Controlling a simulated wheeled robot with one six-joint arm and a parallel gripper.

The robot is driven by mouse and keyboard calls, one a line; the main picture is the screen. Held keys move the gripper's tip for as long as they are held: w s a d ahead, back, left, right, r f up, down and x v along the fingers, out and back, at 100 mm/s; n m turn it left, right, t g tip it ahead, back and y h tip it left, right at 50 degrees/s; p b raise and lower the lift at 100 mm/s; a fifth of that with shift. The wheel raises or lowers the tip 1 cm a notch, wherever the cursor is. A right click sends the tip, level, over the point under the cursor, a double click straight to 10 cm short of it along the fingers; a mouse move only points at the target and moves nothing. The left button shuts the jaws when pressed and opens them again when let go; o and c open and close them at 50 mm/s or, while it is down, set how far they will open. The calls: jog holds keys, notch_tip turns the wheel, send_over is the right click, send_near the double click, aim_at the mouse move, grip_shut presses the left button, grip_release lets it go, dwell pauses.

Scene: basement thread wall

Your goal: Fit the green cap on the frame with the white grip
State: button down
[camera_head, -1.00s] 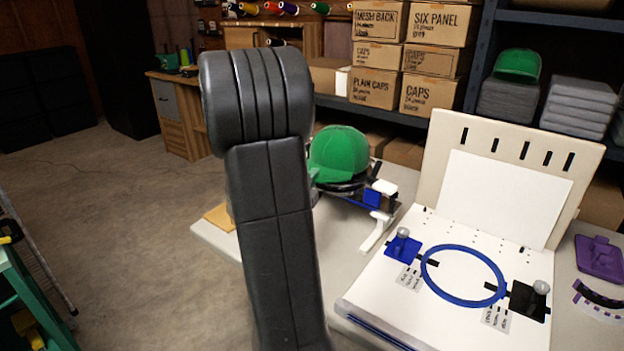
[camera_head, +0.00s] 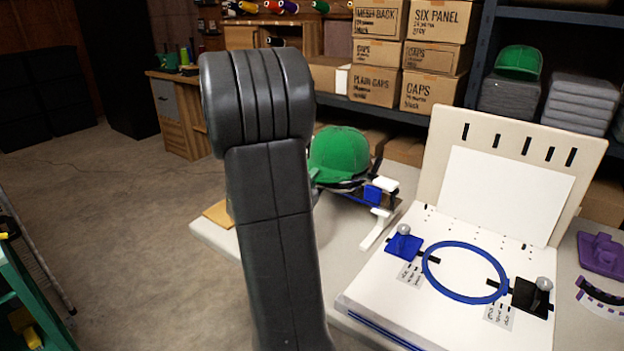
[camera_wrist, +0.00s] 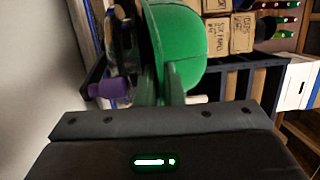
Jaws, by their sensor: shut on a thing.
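A green cap (camera_head: 339,151) is right of my black arm in the head view, directly above a frame with blue and black parts (camera_head: 371,194) and a white grip (camera_head: 376,230). Its lower left side is hidden by my arm. I cannot tell whether the cap is seated on the frame or just over it. In the wrist view the green cap (camera_wrist: 181,48) is close up, between the fingers of my gripper (camera_wrist: 160,88), which is shut on it. The gripper is hidden behind my arm in the head view.
A white board with a blue ring (camera_head: 425,262) and an upright panel (camera_head: 588,160) stands on the table right of the frame. Purple parts (camera_head: 600,253) lie farther right. Another green cap (camera_head: 518,62) sits on the shelf. Cardboard boxes (camera_head: 375,87) are stacked behind.

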jog(key=c, duration=1.5)
grip_release()
jog(key=shift+s, duration=0.1)
jog(key=v, duration=1.3)
jog(key=shift+s+a, duration=0.1)
jog(key=shift+s, duration=0.25)
jog(key=x, duration=1.3)
jog(key=shift+w, duration=0.2)
jog(key=shift+w+r, duration=0.2)
jog(key=shift+w, duration=0.1)
jog(key=shift+r+p, duration=0.25)
jog(key=shift+p, duration=0.25)
jog(key=shift+s+f, duration=0.1)
jog(key=shift+s, duration=0.05)
